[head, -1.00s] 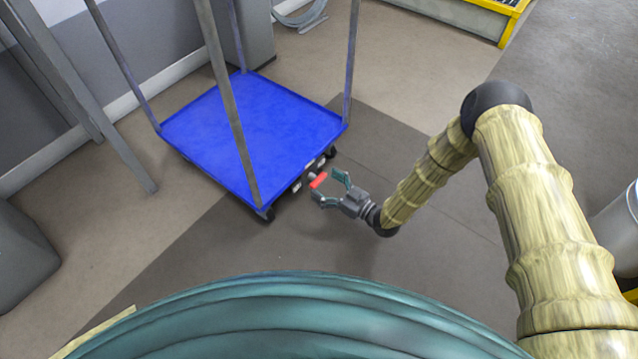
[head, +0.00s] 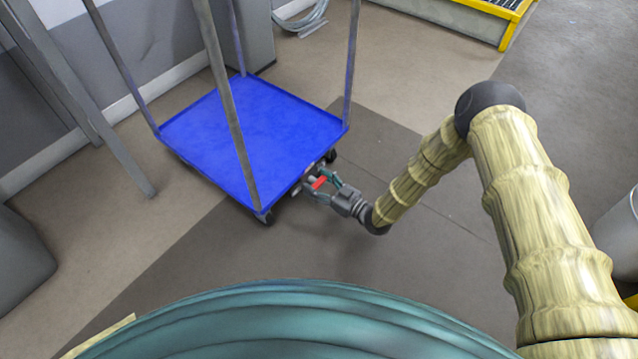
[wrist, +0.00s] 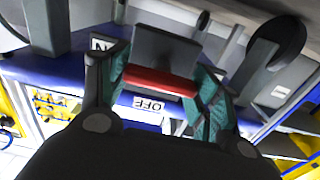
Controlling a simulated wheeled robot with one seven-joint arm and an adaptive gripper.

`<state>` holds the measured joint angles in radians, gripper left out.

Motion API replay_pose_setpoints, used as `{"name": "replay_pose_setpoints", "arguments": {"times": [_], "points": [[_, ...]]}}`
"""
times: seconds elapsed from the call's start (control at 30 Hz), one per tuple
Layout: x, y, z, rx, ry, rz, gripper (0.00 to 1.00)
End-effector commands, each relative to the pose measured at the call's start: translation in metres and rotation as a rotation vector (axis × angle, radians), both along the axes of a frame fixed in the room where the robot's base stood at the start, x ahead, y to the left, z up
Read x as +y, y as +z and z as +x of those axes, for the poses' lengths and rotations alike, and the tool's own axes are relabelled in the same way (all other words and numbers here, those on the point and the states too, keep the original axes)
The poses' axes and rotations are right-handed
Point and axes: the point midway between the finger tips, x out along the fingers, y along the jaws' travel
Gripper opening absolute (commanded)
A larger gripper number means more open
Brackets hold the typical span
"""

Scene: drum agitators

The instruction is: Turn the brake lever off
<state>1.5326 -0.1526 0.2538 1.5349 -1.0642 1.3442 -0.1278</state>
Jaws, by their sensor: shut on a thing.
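The brake lever is a red bar (head: 319,183) low on the near edge of a blue cart (head: 265,125). My gripper (head: 320,182) is shut on it, one teal finger on each side. In the wrist view the red lever (wrist: 160,83) spans the gap between the fingers, with a grey plate (wrist: 165,50) just beyond it. An OFF label (wrist: 149,104) shows upside down beside the lever, and a partly hidden label (wrist: 103,44) with an N shows on the other side. The exact finger contact is hard to see.
Grey posts (head: 228,100) rise from the cart's corners. A cart wheel (head: 264,217) is close to my gripper. The floor right of the cart is clear.

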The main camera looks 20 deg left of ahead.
Motion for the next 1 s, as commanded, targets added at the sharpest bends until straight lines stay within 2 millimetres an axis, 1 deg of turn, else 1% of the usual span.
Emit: {"name": "replay_pose_setpoints", "arguments": {"times": [0.23,0.47,1.0], "points": [[0.0001,0.0003,-0.0009,0.031,0.001,0.011,0.40],[0.0001,0.0014,-0.0005,0.144,0.001,0.054,0.40],[-0.0004,-0.0002,0.0010,0.612,0.001,0.223,0.40]]}}
